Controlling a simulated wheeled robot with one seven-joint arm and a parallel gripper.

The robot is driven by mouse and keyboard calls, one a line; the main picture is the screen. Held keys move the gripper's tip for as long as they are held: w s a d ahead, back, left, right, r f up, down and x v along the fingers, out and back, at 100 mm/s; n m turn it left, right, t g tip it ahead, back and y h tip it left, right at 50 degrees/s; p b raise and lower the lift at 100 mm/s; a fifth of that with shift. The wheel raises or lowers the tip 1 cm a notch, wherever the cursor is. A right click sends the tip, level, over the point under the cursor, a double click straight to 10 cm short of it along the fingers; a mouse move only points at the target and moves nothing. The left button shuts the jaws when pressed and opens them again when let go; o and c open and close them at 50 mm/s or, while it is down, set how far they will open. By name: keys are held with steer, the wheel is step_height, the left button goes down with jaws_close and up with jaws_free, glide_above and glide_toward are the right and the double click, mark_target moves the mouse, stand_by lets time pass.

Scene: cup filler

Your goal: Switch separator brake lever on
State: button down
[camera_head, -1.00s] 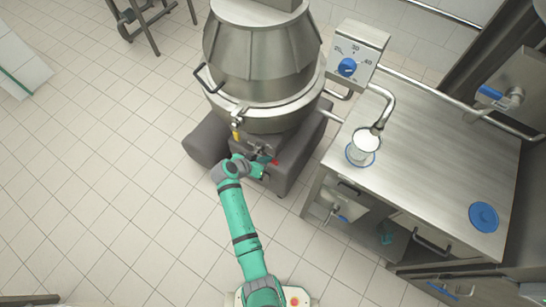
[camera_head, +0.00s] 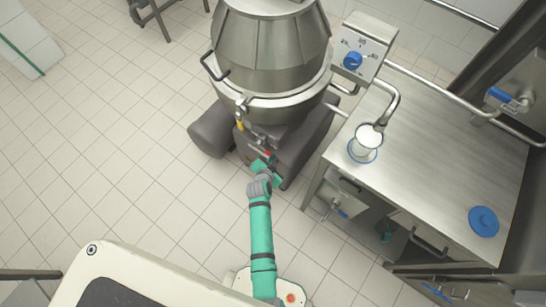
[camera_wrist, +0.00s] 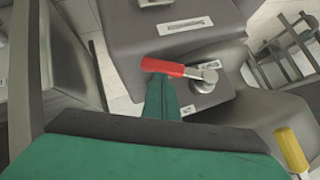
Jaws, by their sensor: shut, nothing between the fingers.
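A red-handled lever (camera_wrist: 178,70) with a round metal pivot (camera_wrist: 207,79) sits on a grey block in the wrist view. In that view its red handle points left from the pivot. The red handle (camera_head: 267,154) also shows small in the head view, low on the front of the steel separator (camera_head: 270,50). My gripper (camera_wrist: 162,82) is shut and empty, its green fingertips right at the handle. I cannot tell whether they touch it. In the head view my gripper (camera_head: 262,167) is just below the lever and partly hides that area.
A yellow handle (camera_wrist: 292,150) is at the lower right of the wrist view; it is left of the red lever in the head view (camera_head: 240,125). A steel table (camera_head: 430,140) with a cup (camera_head: 366,140) stands right. Tiled floor (camera_head: 120,150) at left is free.

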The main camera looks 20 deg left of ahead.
steer(key=shift+f, duration=0.4)
steer(key=shift+s+a+f, duration=0.1)
steer(key=shift+s, duration=0.3)
steer(key=s+d+r, duration=0.3)
steer(key=s+r, duration=0.4)
steer(key=r, duration=0.3)
steer(key=shift+s+d+r, duration=0.15)
steer(key=shift+s+d, duration=0.05)
steer(key=shift+d, duration=0.15)
